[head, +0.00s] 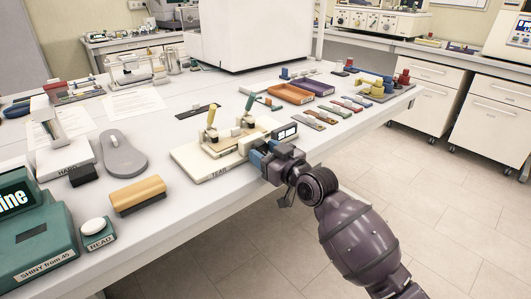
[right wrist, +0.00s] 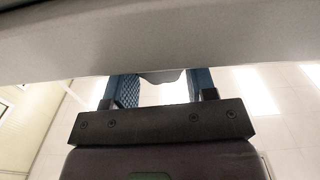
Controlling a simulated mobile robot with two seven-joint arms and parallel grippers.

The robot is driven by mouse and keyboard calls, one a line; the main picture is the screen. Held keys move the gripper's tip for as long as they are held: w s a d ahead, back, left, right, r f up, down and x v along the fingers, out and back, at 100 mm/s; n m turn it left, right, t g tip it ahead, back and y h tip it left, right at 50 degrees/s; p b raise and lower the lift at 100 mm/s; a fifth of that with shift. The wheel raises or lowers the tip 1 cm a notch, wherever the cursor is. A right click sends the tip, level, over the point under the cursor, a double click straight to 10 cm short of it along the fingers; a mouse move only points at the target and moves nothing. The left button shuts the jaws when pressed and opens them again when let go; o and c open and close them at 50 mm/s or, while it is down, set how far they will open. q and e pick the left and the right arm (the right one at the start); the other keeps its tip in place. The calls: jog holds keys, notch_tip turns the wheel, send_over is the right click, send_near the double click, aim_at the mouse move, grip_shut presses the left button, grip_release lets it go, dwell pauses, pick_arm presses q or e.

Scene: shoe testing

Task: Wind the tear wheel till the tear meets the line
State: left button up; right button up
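The wheel cannot be made out clearly in the head view; the tear and the line are too small to tell. My left gripper is not in view.
Left of the tester are a tan-topped brush (head: 138,190), a grey mouse-shaped thing (head: 123,155) and a green device (head: 35,240). Behind it are an orange tray (head: 291,93) and several small coloured pieces. Open floor (head: 430,200) lies at the right front.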

jog(key=shift+c, duration=1.1)
jog(key=shift+r+m+p, duration=0.25)
jog(key=shift+m+p, duration=0.25)
jog(key=shift+m, duration=0.7)
jog(key=shift+m+p, duration=0.4)
jog(key=shift+m, duration=0.1)
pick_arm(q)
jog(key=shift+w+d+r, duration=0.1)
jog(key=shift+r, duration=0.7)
pick_arm(e)
jog(key=shift+f+m, duration=0.3)
jog(key=shift+m, duration=0.2)
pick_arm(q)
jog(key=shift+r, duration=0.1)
pick_arm(e)
jog(key=o, duration=0.9)
